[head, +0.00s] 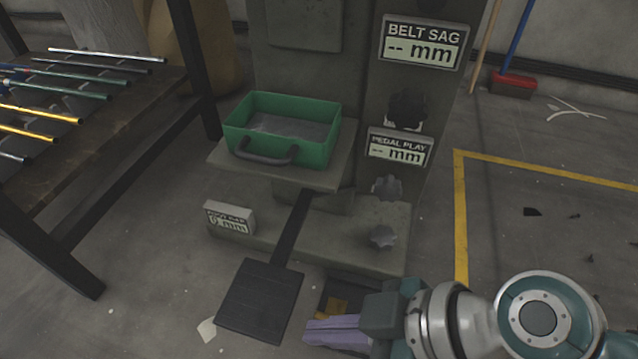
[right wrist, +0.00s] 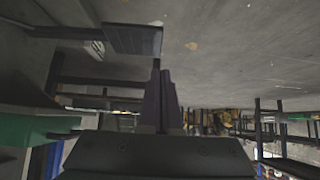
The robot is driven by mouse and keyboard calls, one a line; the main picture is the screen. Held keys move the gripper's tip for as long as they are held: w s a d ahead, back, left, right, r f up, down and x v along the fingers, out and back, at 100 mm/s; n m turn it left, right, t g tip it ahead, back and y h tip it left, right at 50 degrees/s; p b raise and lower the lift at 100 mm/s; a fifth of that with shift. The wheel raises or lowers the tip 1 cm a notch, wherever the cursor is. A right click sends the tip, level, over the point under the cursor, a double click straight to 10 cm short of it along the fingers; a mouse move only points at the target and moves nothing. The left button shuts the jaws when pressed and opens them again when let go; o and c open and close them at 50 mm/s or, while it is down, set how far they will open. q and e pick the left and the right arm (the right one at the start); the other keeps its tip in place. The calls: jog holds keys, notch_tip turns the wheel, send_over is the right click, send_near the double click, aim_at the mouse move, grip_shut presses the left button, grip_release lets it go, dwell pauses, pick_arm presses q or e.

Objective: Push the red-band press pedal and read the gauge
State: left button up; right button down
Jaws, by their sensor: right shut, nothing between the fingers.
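A grey press (head: 310,235) stands in the middle of the head view. Its black pedal (head: 260,300) is a flat plate on a long arm, low in front of the base. The pedal plate also shows in the right wrist view (right wrist: 133,39). The upper gauge (head: 424,42) reads "BELT SAG -- mm", and the one below (head: 400,148) "PEDAL PLAY -- mm". A small display (head: 229,217) on the base seems to read "0 mm"; its title is hard to read. No red band is visible. My right gripper (head: 316,331) is shut and empty, right of the pedal, apart from it.
A green bin (head: 283,130) with a handle sits on the press ledge. Dark knobs (head: 386,188) stick out below the gauges. A rack with coloured rods (head: 70,125) stands at left. A yellow floor line (head: 461,220) and mostly open floor lie at right.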

jog(key=b, duration=0.5)
send_over(270, 341)
jog(key=d, duration=0.2)
notch_tip(270, 341, down, 6)
jog(key=shift+s+d+f+b, duration=0.15)
jog(key=shift+s+f+b, duration=0.1)
jog(key=shift+f+b, duration=0.35)
jog(key=shift+s+d+f+b, duration=0.2)
jog(key=shift+f+b, duration=0.25)
jog(key=shift+f, duration=0.15)
jog(key=shift+s+d+f+b, duration=0.1)
jog(key=shift+f+b, duration=0.25)
jog(key=shift+f, duration=0.05)
